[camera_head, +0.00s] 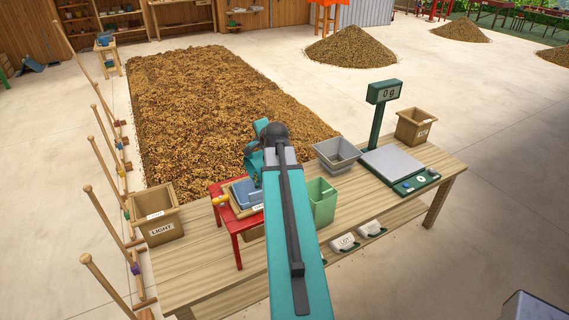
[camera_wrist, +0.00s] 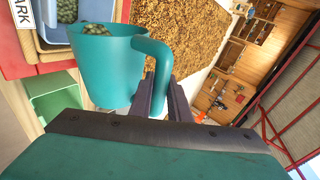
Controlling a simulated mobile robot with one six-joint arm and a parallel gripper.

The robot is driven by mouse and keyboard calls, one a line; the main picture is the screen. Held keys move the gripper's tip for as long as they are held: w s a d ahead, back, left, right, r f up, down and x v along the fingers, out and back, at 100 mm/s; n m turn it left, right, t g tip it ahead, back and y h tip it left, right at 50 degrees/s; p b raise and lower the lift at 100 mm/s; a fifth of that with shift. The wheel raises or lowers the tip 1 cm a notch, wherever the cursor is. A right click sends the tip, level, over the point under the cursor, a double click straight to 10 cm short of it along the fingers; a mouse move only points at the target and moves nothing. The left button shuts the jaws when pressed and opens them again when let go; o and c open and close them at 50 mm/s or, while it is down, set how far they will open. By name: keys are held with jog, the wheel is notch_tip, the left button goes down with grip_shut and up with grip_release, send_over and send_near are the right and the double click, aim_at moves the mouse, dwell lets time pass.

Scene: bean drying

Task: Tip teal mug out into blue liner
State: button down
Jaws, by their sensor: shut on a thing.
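The teal mug (camera_wrist: 108,70) fills the middle left of the wrist view. My gripper (camera_wrist: 156,95) is shut on its handle. The mug looks strongly tilted, and greenish-brown beans (camera_wrist: 95,29) show at its mouth. I cannot tell whether they are falling. The blue liner (camera_wrist: 55,36) is just beyond the mug's mouth, partly hidden by it, with beans in it. In the head view the liner (camera_head: 240,193) sits in a wooden box on a red stand, just left of my arm. My arm hides most of the gripper there.
On the wooden table, a green bin (camera_head: 322,203) and a grey tray (camera_head: 337,155) stand right of my arm. A scale (camera_head: 392,163) reading 0 g and a small wooden box (camera_head: 416,127) are farther right. A LIGHT box (camera_head: 156,219) is at left.

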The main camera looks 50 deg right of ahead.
jog(key=shift+r, duration=0.1)
jog(key=shift+w+a+n, duration=0.15)
jog(key=shift+a+n, duration=0.25)
jog(key=shift+a, duration=0.2)
dwell(0.3)
jog(key=shift+w+a+r+n+t, duration=0.15)
jog(key=shift+w+a+n+t, duration=0.2)
jog(key=shift+a+n, duration=0.25)
jog(key=shift+a, duration=0.1)
